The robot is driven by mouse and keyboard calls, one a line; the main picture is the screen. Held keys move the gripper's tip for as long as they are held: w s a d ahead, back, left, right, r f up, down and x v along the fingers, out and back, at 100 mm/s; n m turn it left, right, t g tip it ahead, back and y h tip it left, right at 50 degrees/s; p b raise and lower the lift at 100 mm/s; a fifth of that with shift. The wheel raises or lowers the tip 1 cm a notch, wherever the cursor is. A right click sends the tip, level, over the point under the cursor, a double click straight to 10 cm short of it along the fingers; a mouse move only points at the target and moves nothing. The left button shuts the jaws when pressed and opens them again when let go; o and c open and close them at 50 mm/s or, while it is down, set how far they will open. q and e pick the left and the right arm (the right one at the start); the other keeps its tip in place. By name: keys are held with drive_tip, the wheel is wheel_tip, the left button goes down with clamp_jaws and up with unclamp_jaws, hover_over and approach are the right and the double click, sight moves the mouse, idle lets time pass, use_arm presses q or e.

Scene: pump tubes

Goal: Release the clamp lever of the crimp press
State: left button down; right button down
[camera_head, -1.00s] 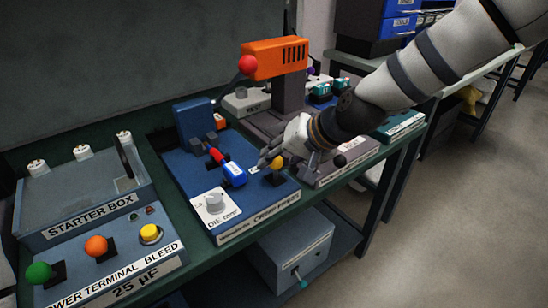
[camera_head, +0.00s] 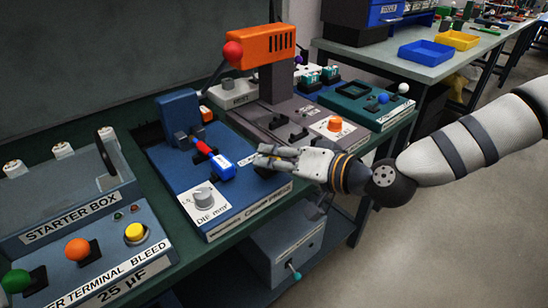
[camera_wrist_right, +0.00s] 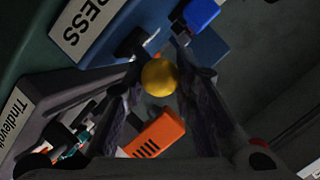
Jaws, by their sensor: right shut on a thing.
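The crimp press (camera_head: 185,180) is a blue machine with a labelled front edge, a grey dial and a red-and-blue handle (camera_head: 216,163). My right gripper (camera_head: 268,157) is at the press's right front corner, its fingers pointing left. In the right wrist view, the yellow ball knob (camera_wrist_right: 159,77) of the clamp lever sits between the two fingers of my right gripper (camera_wrist_right: 160,85), which is shut on it. The knob is hidden behind the gripper in the head view. The left gripper is not in view.
The starter box (camera_head: 70,205) stands to the left of the press. A grey machine with an orange head (camera_head: 262,48) stands behind it to the right, and a dark green box (camera_head: 362,100) lies beyond. A grey box (camera_head: 285,245) sits on the shelf below. Open floor lies right.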

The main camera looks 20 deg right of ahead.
drive_tip(key=shift+s+a+f, duration=0.25)
drive_tip(key=shift+s+f, duration=0.1)
drive_tip(key=shift+f, duration=0.2)
drive_tip(key=c, duration=1.3)
unclamp_jaws()
drive_tip(key=shift+r, duration=0.1)
drive_tip(key=shift+w, duration=0.1)
drive_tip(key=shift+d+r, duration=0.15)
drive_tip(key=shift+r, duration=0.05)
drive_tip(key=v, duration=0.7)
drive_tip(key=shift+s, duration=0.25)
